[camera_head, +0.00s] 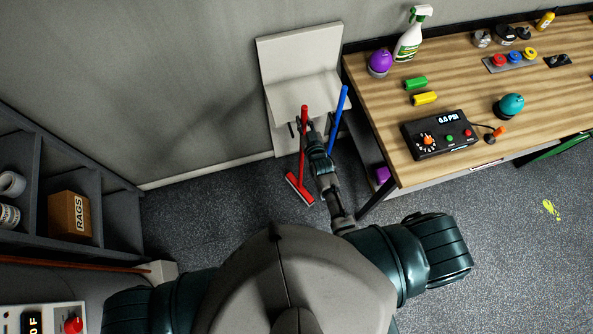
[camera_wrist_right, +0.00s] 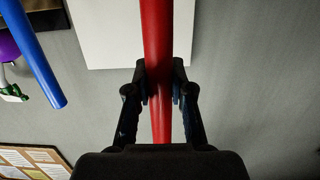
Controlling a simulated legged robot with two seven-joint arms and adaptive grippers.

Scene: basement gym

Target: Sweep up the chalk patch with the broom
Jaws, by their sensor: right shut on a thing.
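The red broom (camera_head: 302,152) has a long red handle and a red head low on the dark floor, in front of a white stand. My right gripper (camera_head: 303,128) is shut on the upper part of its handle. In the right wrist view the red handle (camera_wrist_right: 158,35) runs between the two fingers of the right gripper (camera_wrist_right: 160,78). The chalk patch (camera_head: 551,210) is a small yellow-green mark on the floor at the far right, well away from the broom head. My left gripper is out of view.
A blue handle (camera_head: 338,120) stands just right of the broom, by the white stand (camera_head: 301,55). A wooden workbench (camera_head: 455,75) with bottles and a control box (camera_head: 438,134) fills the upper right. Shelves (camera_head: 35,165) stand left. Floor around the chalk looks clear.

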